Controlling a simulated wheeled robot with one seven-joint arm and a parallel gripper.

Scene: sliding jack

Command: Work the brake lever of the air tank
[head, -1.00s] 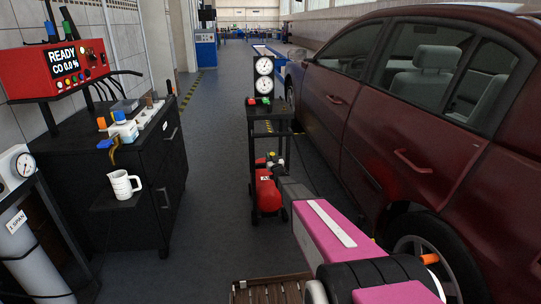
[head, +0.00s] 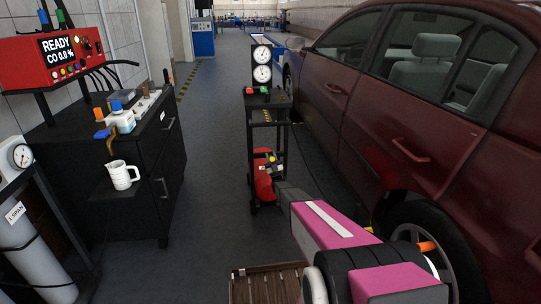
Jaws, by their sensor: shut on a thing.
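The air tank (head: 263,188) is a small red tank on the lower part of a black trolley, in the middle of the head view. Small yellow, red and dark fittings show at its top. My gripper (head: 272,163) is at the end of my pink and grey arm, at these fittings on the tank's right side. It is shut on a small part there, which I take to be the brake lever. The fingertips and most of the lever are too small and partly hidden to make out. The grey wrist hides part of the tank's right side.
The trolley (head: 267,103) carries two round gauges (head: 262,63). A dark red car (head: 400,110) stands close on the right. A black cabinet (head: 150,150) with a white jug (head: 122,174) stands left. A wooden slatted piece (head: 268,286) lies below. The floor between cabinet and trolley is clear.

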